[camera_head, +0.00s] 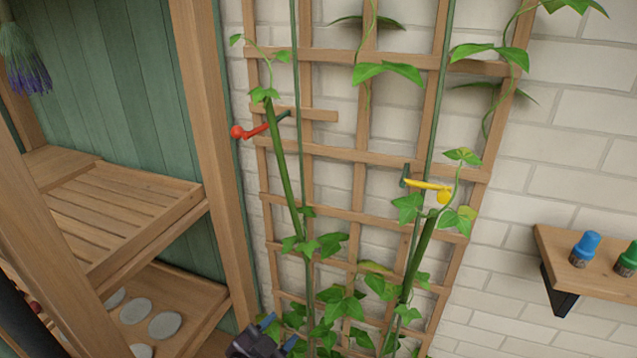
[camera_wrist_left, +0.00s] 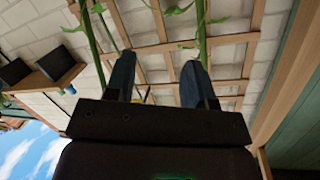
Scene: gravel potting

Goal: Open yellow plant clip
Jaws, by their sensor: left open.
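The yellow plant clip (camera_head: 428,186) is on the right side of the wooden trellis (camera_head: 377,157), beside a green stem, with a round yellow knob at its right end. Its bar lies nearly level, tilting slightly down to the right. My left gripper (camera_head: 279,332) is at the bottom edge of the head view, well below and left of the yellow clip, apart from it. In the left wrist view its two blue fingers (camera_wrist_left: 159,75) stand apart, with trellis and stems behind them; I see nothing held. My right gripper is not in view.
A red clip (camera_head: 255,131) is on the left of the trellis by another stem. A wooden shelf unit (camera_head: 205,150) stands at the left. A small wall shelf (camera_head: 560,245) with blue- and green-topped items is at the right. Vines climb the trellis.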

